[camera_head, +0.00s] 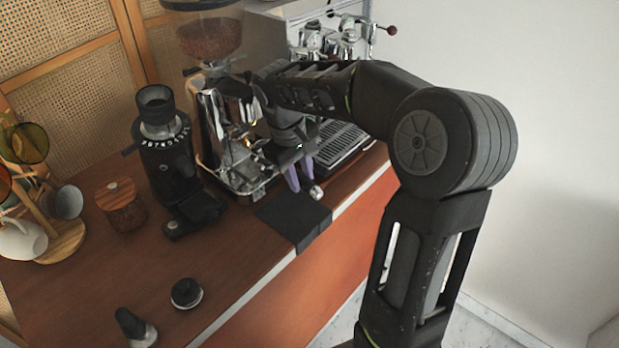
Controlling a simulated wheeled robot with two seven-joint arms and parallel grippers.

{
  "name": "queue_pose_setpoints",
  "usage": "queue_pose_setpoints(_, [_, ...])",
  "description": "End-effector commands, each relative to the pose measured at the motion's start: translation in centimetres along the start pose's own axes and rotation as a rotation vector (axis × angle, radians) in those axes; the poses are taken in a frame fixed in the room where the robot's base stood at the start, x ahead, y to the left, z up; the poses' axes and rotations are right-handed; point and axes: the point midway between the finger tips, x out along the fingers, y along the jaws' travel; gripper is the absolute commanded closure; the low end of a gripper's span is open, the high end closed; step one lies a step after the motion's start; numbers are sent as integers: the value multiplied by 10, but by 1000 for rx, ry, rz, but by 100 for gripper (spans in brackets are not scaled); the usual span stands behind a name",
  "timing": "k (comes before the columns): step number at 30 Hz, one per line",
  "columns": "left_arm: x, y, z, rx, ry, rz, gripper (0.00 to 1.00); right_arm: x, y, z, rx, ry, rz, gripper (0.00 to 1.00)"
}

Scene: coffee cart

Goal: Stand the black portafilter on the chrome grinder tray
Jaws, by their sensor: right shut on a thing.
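My right gripper (300,176) points down in front of the chrome grinder (213,125), with its purple fingertips close together. It is shut on what appears to be the black portafilter (316,192). Only a small silver end shows beside the fingertips, and my gripper and arm hide most of the rest. The chrome grinder tray (243,184) lies at the foot of the grinder, just left of the gripper. I cannot tell whether the portafilter touches the tray. My left gripper is not in view.
A black mat (296,222) lies below the gripper at the counter's front edge. A black grinder (165,150) stands left of the tray, and an espresso machine (345,145) is behind my arm. A tamper (135,328), a round black tool (186,293) and a lidded jar (121,207) stand on the left.

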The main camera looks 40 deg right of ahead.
Motion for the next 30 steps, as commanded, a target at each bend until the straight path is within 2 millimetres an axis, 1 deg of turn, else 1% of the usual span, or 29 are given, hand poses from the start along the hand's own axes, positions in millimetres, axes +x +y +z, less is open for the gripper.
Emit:
queue_pose_setpoints(1, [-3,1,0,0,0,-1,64,-3,0,-6,-1,2,1,100])
queue_pose_setpoints(21, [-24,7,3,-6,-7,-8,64,-4,-4,-67,-1,3,0,100])
queue_pose_setpoints(22, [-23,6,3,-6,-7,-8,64,-2,-5,-69,0,2,0,100])
queue_pose_setpoints(24, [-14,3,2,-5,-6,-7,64,9,-7,-67,0,2,0,100])
queue_pose_setpoints(30, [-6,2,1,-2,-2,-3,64,22,-10,-67,0,3,1,100])
